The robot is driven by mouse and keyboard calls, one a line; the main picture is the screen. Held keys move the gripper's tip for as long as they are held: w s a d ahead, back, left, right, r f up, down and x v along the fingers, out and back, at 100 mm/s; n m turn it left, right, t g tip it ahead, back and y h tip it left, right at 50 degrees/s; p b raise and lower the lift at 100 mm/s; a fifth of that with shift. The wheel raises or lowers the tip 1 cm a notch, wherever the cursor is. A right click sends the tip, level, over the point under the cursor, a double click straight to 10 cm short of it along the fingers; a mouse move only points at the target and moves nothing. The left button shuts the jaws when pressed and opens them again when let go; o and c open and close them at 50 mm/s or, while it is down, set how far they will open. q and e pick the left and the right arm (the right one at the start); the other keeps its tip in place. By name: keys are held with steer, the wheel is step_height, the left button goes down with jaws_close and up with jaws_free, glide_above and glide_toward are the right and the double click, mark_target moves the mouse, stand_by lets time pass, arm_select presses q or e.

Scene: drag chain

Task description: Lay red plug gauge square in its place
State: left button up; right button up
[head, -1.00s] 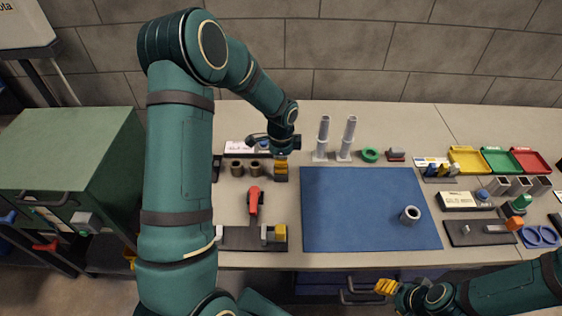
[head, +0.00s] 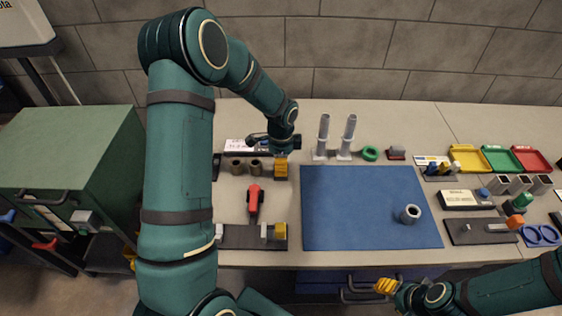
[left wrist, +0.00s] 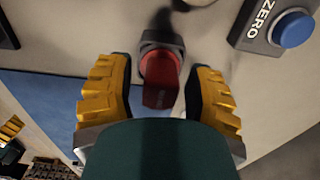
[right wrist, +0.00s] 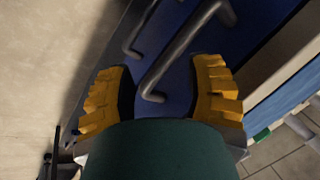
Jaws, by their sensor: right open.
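My left gripper (head: 281,167) points down over the table, left of the blue mat. Its yellow fingers are wide apart on either side of the red piece (left wrist: 158,98), with gaps on both sides. My right gripper (head: 387,287) is open and empty at the table's front edge. I cannot tell which spot is the gauge's place.
The blue mat (head: 350,205) carries a grey ring (head: 410,214). Coloured trays (head: 470,158) sit right.

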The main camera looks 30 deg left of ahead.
arm_select(q)
steer(key=shift+r, duration=0.1)
step_height(320, 180, up, 12)
steer(key=shift+f, duration=0.1)
stand_by(0.5)
stand_by(0.4)
